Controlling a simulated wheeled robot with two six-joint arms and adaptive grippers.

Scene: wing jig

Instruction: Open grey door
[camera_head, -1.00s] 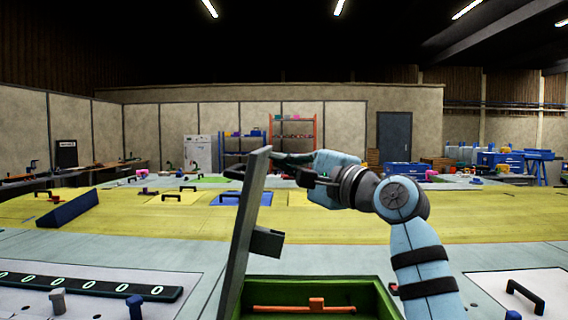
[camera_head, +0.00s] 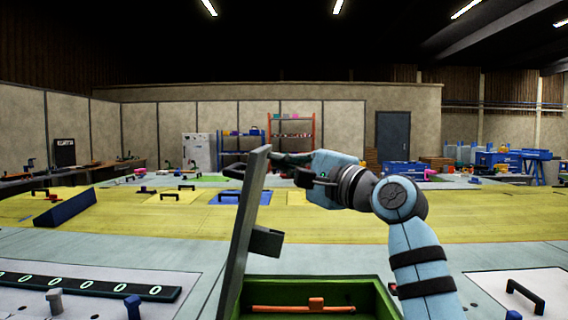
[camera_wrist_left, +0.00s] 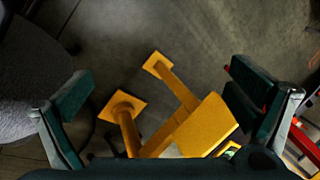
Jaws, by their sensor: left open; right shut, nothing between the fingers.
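A grey door panel (camera_head: 244,230) stands raised on edge, leaning slightly to the right at its top, at the left side of an open green-lined box (camera_head: 375,296). A dark handle (camera_head: 232,168) sticks out from the panel's left face near its top. A dark block (camera_head: 266,241) juts from its right face. My right gripper (camera_head: 285,166) is shut and empty beside the panel's top on the right; I cannot tell whether it touches. My left gripper (camera_wrist_left: 155,90) is open and empty in the left wrist view, above a yellow stand (camera_wrist_left: 185,125) and the floor.
An orange bar (camera_head: 300,308) lies inside the box. A black strip with green rings (camera_head: 90,286) and blue pegs (camera_head: 134,306) are at the left. A black handle (camera_head: 525,296) is at the right.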

